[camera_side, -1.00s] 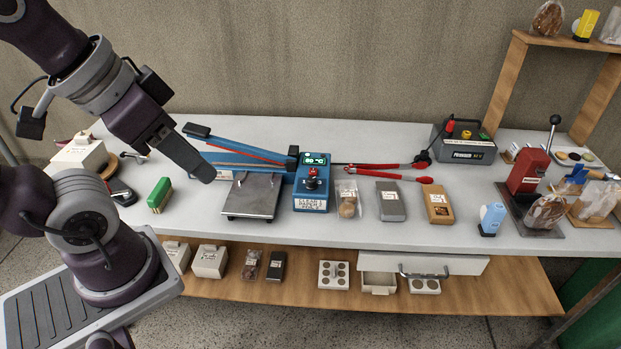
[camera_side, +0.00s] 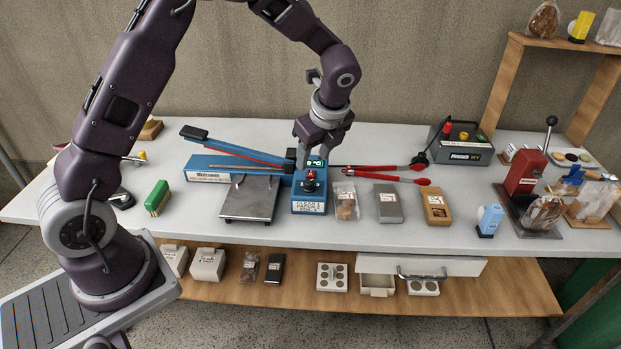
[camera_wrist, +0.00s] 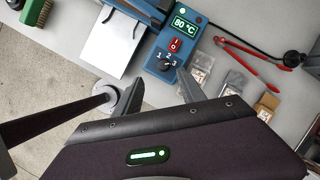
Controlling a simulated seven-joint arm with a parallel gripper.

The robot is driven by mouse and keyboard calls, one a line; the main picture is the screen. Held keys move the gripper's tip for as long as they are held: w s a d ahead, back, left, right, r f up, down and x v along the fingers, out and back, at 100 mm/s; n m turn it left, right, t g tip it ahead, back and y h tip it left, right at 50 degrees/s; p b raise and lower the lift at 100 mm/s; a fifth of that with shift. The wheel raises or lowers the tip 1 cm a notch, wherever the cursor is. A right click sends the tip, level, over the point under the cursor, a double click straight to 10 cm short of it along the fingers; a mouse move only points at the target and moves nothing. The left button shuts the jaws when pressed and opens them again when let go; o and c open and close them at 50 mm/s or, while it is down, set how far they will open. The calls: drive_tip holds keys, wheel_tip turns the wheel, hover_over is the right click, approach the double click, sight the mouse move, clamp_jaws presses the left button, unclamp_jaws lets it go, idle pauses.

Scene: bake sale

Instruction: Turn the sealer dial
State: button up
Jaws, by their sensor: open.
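The blue sealer (camera_side: 310,205) stands near the middle of the table, its long arm raised to the left. Its black dial (camera_side: 309,186) is on the front panel. In the wrist view the dial (camera_wrist: 167,64) sits by the numbers 1, 2 and 3, below a red switch (camera_wrist: 176,44) and a green display (camera_wrist: 185,23) reading 80 °C. The dial's exact pointer position is too small to tell. My gripper (camera_side: 313,157) is above the sealer, open and empty, fingers pointing down. In the wrist view my gripper's fingertips (camera_wrist: 160,84) are apart, with the dial just beyond them.
A metal plate (camera_side: 249,198) lies left of the sealer. Red-handled tongs (camera_side: 385,172) and several packets, including a grey one (camera_side: 390,203), lie to its right. A green brush (camera_side: 157,197) is farther left. A red press (camera_side: 526,172) stands at the right.

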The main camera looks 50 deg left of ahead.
sight(310, 181)
drive_tip(key=shift+m, duration=0.6)
drive_tip(key=x, duration=1)
drive_tip(key=shift+w+d+f, duration=0.1)
drive_tip(key=shift+w+d, duration=0.15)
drive_tip(key=shift+w, duration=0.1)
drive_tip(key=shift+c, duration=0.2)
clamp_jaws()
